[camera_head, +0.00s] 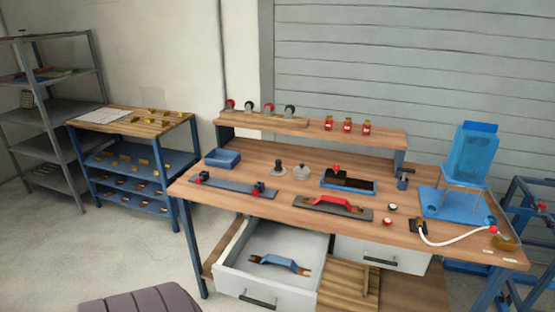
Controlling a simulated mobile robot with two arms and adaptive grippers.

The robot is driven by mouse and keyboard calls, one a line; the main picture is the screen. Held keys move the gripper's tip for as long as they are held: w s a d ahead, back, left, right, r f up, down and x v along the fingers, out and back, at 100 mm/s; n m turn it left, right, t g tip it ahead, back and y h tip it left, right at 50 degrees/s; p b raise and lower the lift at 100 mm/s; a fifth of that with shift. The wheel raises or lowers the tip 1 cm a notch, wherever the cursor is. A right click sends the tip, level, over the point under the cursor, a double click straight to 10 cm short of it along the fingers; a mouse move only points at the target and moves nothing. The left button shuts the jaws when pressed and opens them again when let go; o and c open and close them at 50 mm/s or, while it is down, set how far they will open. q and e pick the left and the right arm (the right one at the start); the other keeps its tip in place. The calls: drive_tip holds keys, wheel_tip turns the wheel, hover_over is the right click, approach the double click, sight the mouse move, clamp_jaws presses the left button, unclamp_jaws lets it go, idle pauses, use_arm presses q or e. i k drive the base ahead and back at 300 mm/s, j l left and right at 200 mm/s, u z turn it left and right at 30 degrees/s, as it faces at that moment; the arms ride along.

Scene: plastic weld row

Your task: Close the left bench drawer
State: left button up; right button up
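The left bench drawer (225,280) is pulled well out from under the front of the wooden workbench (260,192). It is light grey with a dark bar handle (258,302) on its front. A blue handle-shaped part with brown ends (279,262) lies inside it, and much of the drawer's floor is bare. The right bench drawer (405,260) looks shut, with its dark handle (380,261) facing forward. Neither of my grippers is in view.
A ribbed dark grey object (140,301) shows at the bottom edge, left of the drawer. A wooden slatted crate or shelf (345,288) is right of the drawer. Grey floor (130,240) is open to the left. A blue-legged side table (180,127) stands behind.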

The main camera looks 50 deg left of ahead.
sight(274, 287)
drive_tip(key=u, duration=1.7)
